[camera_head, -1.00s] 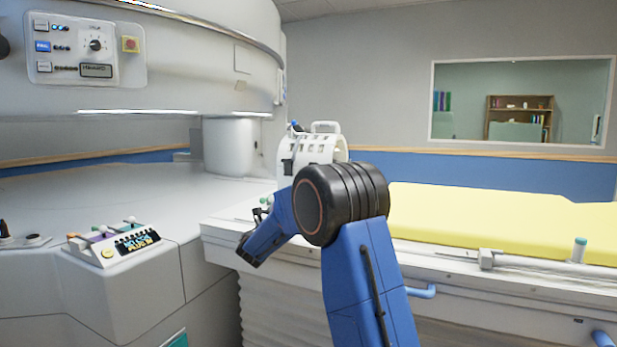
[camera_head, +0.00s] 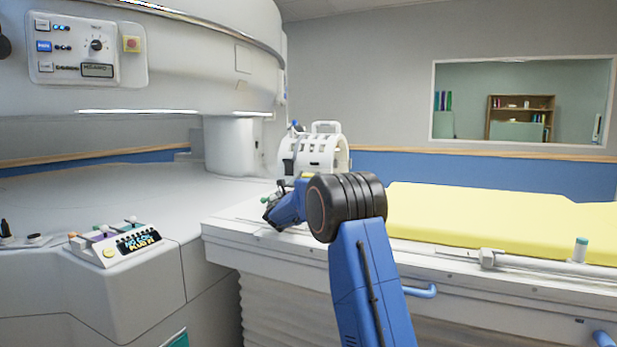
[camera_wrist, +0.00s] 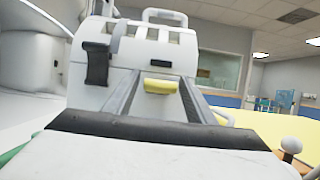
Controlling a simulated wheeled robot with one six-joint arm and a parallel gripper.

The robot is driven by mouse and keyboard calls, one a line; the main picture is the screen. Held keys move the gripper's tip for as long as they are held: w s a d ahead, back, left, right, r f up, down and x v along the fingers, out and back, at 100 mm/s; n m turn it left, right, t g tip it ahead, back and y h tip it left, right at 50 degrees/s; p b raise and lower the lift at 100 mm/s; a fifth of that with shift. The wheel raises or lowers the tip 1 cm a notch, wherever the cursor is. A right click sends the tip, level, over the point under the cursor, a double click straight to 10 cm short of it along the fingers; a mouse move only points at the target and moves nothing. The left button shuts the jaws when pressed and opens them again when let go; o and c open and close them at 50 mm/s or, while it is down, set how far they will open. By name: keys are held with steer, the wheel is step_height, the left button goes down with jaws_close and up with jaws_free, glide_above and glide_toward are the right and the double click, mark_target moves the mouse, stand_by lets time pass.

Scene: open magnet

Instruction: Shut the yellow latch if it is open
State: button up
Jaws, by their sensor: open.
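The yellow latch (camera_wrist: 160,86) is a small tab on the front of the white head coil (camera_wrist: 140,55). It seems to jut out toward the wrist camera, but I cannot tell for sure whether it is open. In the head view a bit of yellow latch (camera_head: 308,175) shows low on the coil (camera_head: 318,152), just above my wrist. My gripper (camera_head: 272,213) is low in front of the coil, over the near end of the bed. In the wrist view the grey fingers of my gripper (camera_wrist: 158,82) are apart, one on each side of the latch in the picture; contact is not visible.
A black strap (camera_wrist: 97,63) hangs on the coil, left of the latch. The bed with its yellow mattress (camera_head: 480,215) lies to the right. The big scanner (camera_head: 190,70) and its console (camera_head: 115,243) are on the left. A small white knob (camera_wrist: 291,146) stands at the lower right.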

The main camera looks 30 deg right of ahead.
steer(key=shift+w+d+r, duration=0.25)
steer(key=shift+w+d, duration=0.15)
steer(key=shift+d, duration=0.15)
steer(key=shift+c, duration=0.6)
jaws_close()
steer(key=shift+w+d+r+g+y, duration=0.15)
steer(key=shift+r+g+y, duration=0.55)
steer(key=shift+y, duration=0.2)
steer(key=shift+w+d+r+g+y, duration=0.15)
steer(key=shift+d+r+g+y, duration=0.1)
steer(key=shift+g+y, duration=0.25)
steer(key=shift+w+d+r+g+y, duration=0.15)
steer(key=shift+r+g+y, duration=0.1)
steer(key=shift+g+y, duration=0.25)
steer(key=shift+y, duration=0.3)
steer(key=shift+o, duration=0.6)
jaws_free()
